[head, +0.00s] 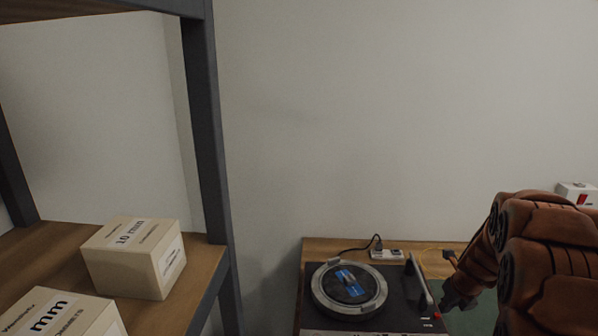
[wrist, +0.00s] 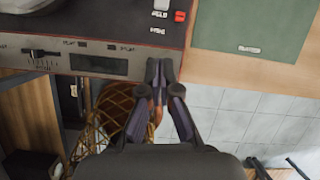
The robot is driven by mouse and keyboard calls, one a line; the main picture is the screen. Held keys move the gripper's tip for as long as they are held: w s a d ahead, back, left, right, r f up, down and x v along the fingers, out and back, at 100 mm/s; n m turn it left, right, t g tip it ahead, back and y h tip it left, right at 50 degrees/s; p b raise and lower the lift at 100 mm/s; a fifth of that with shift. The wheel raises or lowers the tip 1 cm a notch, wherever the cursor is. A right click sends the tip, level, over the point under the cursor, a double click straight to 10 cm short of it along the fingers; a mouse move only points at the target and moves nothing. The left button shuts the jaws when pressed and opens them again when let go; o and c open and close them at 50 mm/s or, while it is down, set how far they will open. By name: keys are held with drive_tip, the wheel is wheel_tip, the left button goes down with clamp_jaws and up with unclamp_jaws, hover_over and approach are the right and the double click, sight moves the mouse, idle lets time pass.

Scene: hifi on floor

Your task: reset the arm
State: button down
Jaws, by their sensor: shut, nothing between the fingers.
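My gripper (head: 447,304) is at the lower right in the head view, at the end of my orange-brown arm, by the right edge of a record-player-like device (head: 345,290). In the wrist view my gripper (wrist: 159,68) points up the picture, with its dark fingertips together and nothing between them. The tips are at the device's front right corner; I cannot tell whether they touch it. The device's front panel (wrist: 98,63) shows a slider, and a red button (wrist: 180,16) is on its top.
A shelf (head: 205,245) with white labelled boxes (head: 135,258) stands at the left. The device sits on a wooden table (wrist: 210,68) with a green mat (wrist: 250,22) to its right. A woven basket (wrist: 115,105) is below the table edge.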

drive_tip(key=s+a+r+n+g+y, duration=0.1)
drive_tip(key=s+a+r+n, duration=0.3)
drive_tip(key=s+a+n, duration=0.45)
drive_tip(key=s+a+r+n+g+y, duration=0.1)
drive_tip(key=s+a+r+n+g, duration=0.1)
drive_tip(key=s+a+r+n, duration=0.6)
drive_tip(key=s+a+n+g, duration=0.1)
drive_tip(key=s+a+n, duration=0.3)
drive_tip(key=s+n, duration=0.5)
drive_tip(key=s+a+n+g+h, duration=0.1)
drive_tip(key=s+a+n, duration=0.3)
drive_tip(key=s+n, duration=0.6)
drive_tip(key=shift+s+a+f+g+h, duration=0.25)
drive_tip(key=shift+s+a+g+h, duration=0.05)
drive_tip(key=shift+a+g, duration=0.1)
